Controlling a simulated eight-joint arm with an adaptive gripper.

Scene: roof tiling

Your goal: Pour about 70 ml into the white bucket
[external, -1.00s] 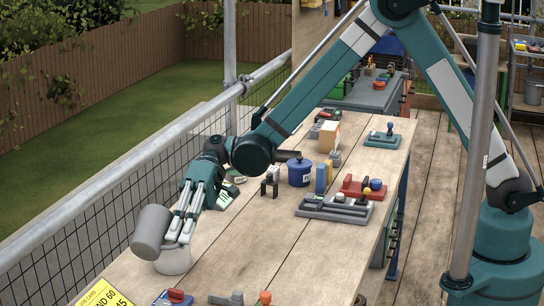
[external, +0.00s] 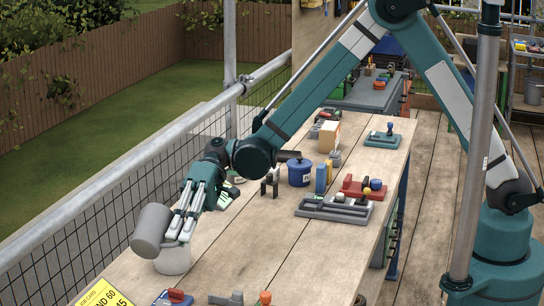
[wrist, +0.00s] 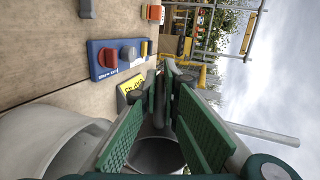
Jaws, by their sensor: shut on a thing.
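My gripper (external: 178,230) is shut on a grey cylindrical container (external: 152,230). The container is tilted, its lower end beside and above the white bucket (external: 174,263) on the bench. The gripper and container hide part of the bucket's top. In the wrist view the container (wrist: 158,156) shows between the green finger pads, and the pale bucket (wrist: 35,140) fills the lower left. I cannot see any liquid, or the level in either vessel.
A yellow card (external: 103,293) lies at the near left bench end, by a blue block (external: 173,298) with a red part. Farther back are a blue pot (external: 299,172), a grey tray (external: 334,208) and a red tool (external: 363,188). A guard rail (external: 130,178) runs along the left.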

